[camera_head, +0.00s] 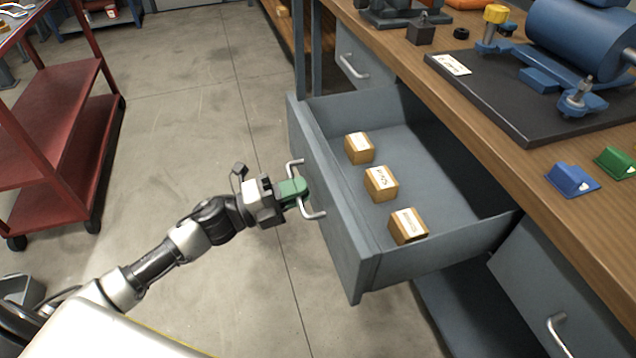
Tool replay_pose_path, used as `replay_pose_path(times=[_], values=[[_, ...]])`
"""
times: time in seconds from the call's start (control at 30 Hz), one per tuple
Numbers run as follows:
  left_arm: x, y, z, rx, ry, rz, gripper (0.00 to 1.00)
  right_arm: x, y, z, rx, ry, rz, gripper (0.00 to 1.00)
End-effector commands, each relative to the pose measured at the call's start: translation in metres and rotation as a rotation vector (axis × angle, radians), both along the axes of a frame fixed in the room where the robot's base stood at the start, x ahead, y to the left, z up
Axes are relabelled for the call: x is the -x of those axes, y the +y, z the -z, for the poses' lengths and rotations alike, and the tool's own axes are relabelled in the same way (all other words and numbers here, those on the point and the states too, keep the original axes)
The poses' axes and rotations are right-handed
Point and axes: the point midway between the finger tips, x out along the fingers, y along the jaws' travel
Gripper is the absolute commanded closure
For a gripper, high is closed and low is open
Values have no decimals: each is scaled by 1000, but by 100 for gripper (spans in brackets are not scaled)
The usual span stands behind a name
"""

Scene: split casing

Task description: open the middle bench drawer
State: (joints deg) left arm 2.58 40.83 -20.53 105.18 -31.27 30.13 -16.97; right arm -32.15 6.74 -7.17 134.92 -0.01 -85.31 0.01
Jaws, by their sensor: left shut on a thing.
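The middle bench drawer (350,232) is grey and stands pulled well out from under the wooden bench top. Three small labelled wooden blocks lie inside it: one at the back left (359,148), one in the middle (381,183) and one near the front right (408,226). My left gripper (296,190) is at the drawer's front, shut on its silver bar handle (316,214). Green shows at the gripper's fingers, which cover the middle of the handle. My right gripper is not in view.
The bench top (480,125) carries a blue machine (585,45) on a dark mat, plus a blue block (572,180) and a green block (614,162). Closed drawers with bar handles flank the open one. A red cart (60,130) stands at left. The floor between is clear.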

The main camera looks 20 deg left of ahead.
Motion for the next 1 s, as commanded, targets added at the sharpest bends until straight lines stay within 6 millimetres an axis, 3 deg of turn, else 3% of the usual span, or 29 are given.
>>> replay_pose_path(times=[0.63,0.67,0.8,1.0], values=[[8,10,1,0,1,1,100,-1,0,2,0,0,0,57],[8,10,1,0,1,1,86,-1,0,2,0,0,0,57],[8,10,1,0,1,1,65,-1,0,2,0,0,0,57],[8,10,0,0,0,0,64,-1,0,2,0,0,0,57]])
